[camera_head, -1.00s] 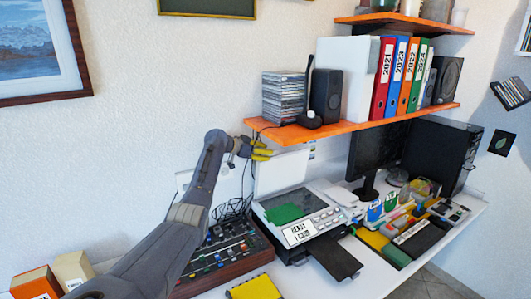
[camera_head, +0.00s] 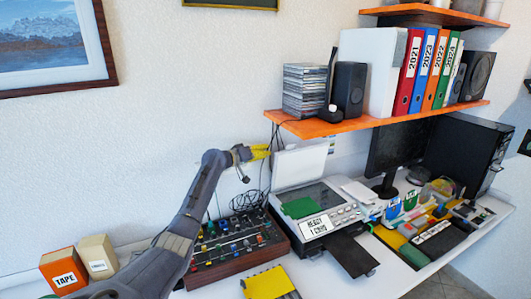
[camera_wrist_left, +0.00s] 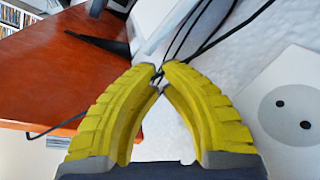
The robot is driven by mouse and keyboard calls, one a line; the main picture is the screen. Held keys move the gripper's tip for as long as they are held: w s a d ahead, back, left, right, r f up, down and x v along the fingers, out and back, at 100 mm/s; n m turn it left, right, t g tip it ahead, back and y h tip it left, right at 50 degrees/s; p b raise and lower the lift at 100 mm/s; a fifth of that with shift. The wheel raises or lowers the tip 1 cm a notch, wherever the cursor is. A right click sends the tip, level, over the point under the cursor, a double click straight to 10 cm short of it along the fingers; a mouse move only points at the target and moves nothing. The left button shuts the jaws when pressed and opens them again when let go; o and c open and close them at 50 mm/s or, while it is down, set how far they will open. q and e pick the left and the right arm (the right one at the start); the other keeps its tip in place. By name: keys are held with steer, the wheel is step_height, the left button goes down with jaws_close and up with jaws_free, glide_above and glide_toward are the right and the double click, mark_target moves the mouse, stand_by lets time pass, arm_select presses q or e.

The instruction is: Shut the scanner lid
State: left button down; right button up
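The scanner (camera_head: 296,225) stands on the desk with its white lid (camera_head: 300,168) raised nearly upright at the back against the wall side. A green sheet (camera_head: 300,208) lies on the scanner's glass. My left gripper (camera_head: 268,151) has yellow fingers and is just left of the lid's upper left corner, under the shelf. I cannot tell whether it touches the lid. My right gripper is not in view.
The orange shelf (camera_head: 390,119) overhangs the lid, with CDs, speakers and binders on it. Dark cables (camera_head: 246,200) hang behind the mixer (camera_head: 237,250). A wall socket (camera_wrist_left: 292,108) is beside the left gripper. A monitor (camera_head: 400,150) stands to the right.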

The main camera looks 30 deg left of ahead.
arm_select(q)
steer(key=s+a+f+n+t+y, duration=0.1)
steer(key=s+a+f+n+t, duration=0.1)
steer(key=s+n, duration=0.6)
steer(key=w+d+n, duration=0.1)
steer(key=w+d, duration=0.1)
steer(key=w, duration=0.9)
steer(key=shift+w+r+n+y, duration=0.15)
steer(key=shift+r+n+y, duration=0.15)
steer(key=shift+r+n, duration=0.1)
